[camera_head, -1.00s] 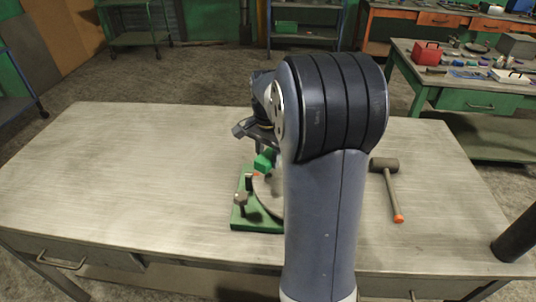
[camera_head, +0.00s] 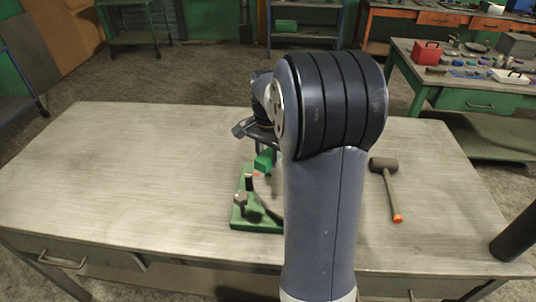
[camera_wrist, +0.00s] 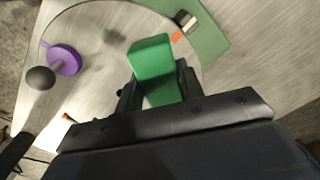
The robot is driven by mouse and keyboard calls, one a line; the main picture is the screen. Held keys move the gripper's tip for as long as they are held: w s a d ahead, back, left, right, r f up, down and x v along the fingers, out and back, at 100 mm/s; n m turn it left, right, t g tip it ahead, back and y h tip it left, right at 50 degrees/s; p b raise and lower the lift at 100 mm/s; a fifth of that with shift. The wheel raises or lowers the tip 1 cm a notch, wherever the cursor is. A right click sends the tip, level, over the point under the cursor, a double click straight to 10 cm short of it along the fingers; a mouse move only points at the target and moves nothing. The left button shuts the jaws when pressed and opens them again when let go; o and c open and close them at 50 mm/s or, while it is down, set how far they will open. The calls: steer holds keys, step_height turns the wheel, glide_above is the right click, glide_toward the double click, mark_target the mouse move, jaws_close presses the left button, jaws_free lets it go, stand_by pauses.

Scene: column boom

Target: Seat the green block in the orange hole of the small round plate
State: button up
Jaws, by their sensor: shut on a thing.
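My gripper (camera_wrist: 157,86) is shut on the green block (camera_wrist: 153,62), which sticks out beyond the fingers in the wrist view. The block also shows in the head view (camera_head: 264,161), left of my arm and over the green base (camera_head: 244,223). The round plate (camera_wrist: 100,65) lies below the block in the wrist view, a pale disc with a thin dark rim. An orange mark (camera_wrist: 177,38) shows near its rim, just beyond the block; it also shows in the head view (camera_head: 257,174). The block looks apart from it. My arm hides much of the plate in the head view.
A purple disc with a dark ball knob (camera_wrist: 63,60) is at left in the wrist view. A dark-topped post (camera_head: 241,199) stands on the base's left side. A mallet (camera_head: 390,190) lies right of my arm. The table's left half is clear.

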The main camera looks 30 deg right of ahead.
mark_target(268, 167)
steer(key=shift+f, duration=0.2)
stand_by(0.4)
steer(key=shift+f+b, duration=1.5)
steer(key=shift+f, duration=0.7)
steer(key=o, duration=0.7)
steer(key=shift+r, duration=0.1)
steer(key=shift+r, duration=0.1)
steer(key=shift+r+p, duration=3.3)
steer(key=shift+r, duration=0.3)
